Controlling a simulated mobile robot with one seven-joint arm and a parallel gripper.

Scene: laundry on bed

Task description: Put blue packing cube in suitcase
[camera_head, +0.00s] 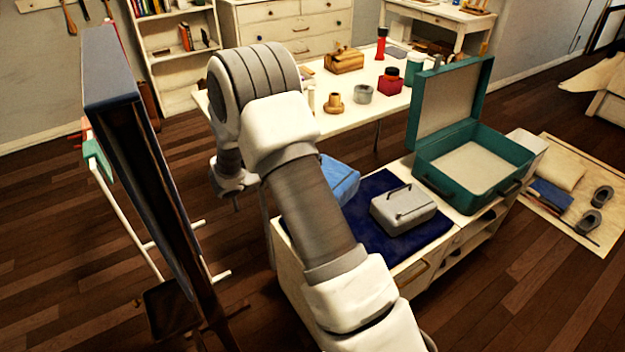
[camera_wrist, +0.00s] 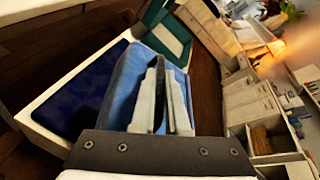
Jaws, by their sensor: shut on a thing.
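The blue packing cube (camera_head: 340,178) shows beside my arm in the head view, at the far left end of the bench, with its left part hidden behind the arm. In the wrist view my gripper (camera_wrist: 167,68) is shut on the blue packing cube (camera_wrist: 122,92), which spreads out on both sides of the fingers. I cannot tell whether the cube touches the surface below. The teal suitcase (camera_head: 431,166) stands open at the right end of the bench, its lid upright and its pale inside empty. The suitcase (camera_wrist: 151,14) also shows at the top of the wrist view.
A grey case (camera_head: 403,208) lies on a navy mat (camera_head: 382,238) between my arm and the suitcase. A white table (camera_head: 352,118) behind holds jars and a wooden box. A tall dark panel (camera_head: 140,150) stands left of my arm.

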